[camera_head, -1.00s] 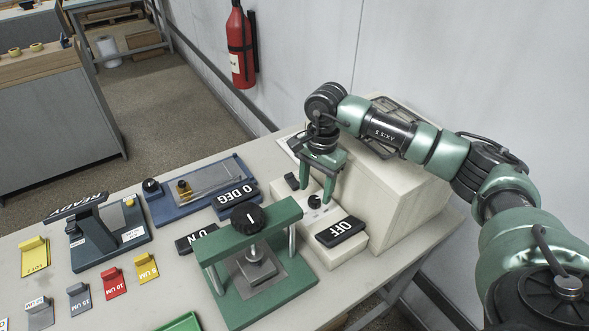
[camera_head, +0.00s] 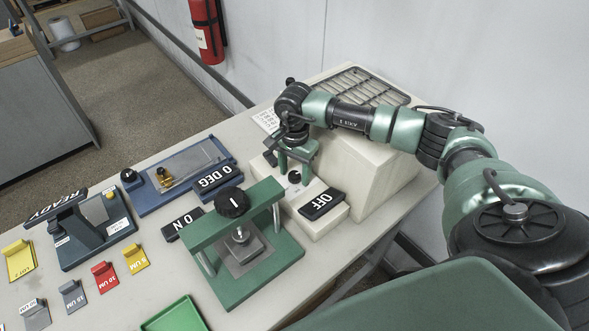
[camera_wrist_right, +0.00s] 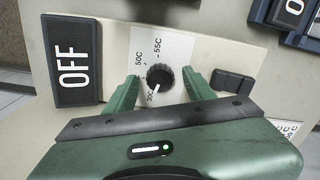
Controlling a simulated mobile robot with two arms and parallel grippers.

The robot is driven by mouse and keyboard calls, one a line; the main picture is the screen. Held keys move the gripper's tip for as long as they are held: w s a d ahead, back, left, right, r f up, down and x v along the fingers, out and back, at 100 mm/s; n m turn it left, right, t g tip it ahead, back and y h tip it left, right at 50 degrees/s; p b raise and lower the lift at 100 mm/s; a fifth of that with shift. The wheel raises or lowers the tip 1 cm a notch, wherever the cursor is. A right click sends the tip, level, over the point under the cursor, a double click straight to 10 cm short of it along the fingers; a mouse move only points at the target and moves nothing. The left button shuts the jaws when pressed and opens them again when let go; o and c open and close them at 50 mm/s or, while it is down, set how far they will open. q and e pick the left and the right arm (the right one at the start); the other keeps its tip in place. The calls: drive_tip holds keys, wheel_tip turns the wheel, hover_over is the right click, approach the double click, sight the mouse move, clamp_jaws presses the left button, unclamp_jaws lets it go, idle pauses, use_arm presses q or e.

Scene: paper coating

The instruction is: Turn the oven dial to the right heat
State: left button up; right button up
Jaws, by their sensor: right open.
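The oven is a cream box (camera_head: 372,165) with a grille on top, at the back right of the table. Its low front panel (camera_head: 318,225) carries a small black dial (camera_head: 294,177), a black OFF plate (camera_head: 321,204) and a small dark block. In the right wrist view, the dial (camera_wrist_right: 160,77) has a white mark pointing at the 30C label; 50C and 55C are printed around it. My right gripper (camera_head: 295,170) is open, its two green fingers on either side of the dial, with a gap showing on each side. My left gripper is out of view.
A green press (camera_head: 262,272) with a black knob stands close in front of the panel. A blue coater (camera_head: 150,200), a READY stand (camera_head: 80,245), coloured tabs and a green tray (camera_head: 180,315) lie to the left. The wall is behind the oven.

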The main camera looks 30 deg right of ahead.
clamp_jaws()
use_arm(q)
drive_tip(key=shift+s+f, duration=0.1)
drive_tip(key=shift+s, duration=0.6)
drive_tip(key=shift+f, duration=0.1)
use_arm(e)
drive_tip(key=shift+f+m+b, duration=0.15)
drive_tip(key=shift+m+b, duration=0.65)
drive_tip(key=shift+b, duration=0.05)
drive_tip(key=shift+m+b, duration=1)
drive_tip(key=shift+m, duration=0.2)
drive_tip(key=m+b, duration=0.2)
drive_tip(key=m, duration=0.1)
use_arm(q)
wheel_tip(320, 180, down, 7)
drive_tip(key=b, duration=0.1)
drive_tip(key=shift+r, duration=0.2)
use_arm(e)
drive_tip(key=shift+r+m, duration=0.2)
drive_tip(key=shift+m, duration=1.2)
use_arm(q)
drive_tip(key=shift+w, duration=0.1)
use_arm(e)
drive_tip(key=shift+w, duration=0.1)
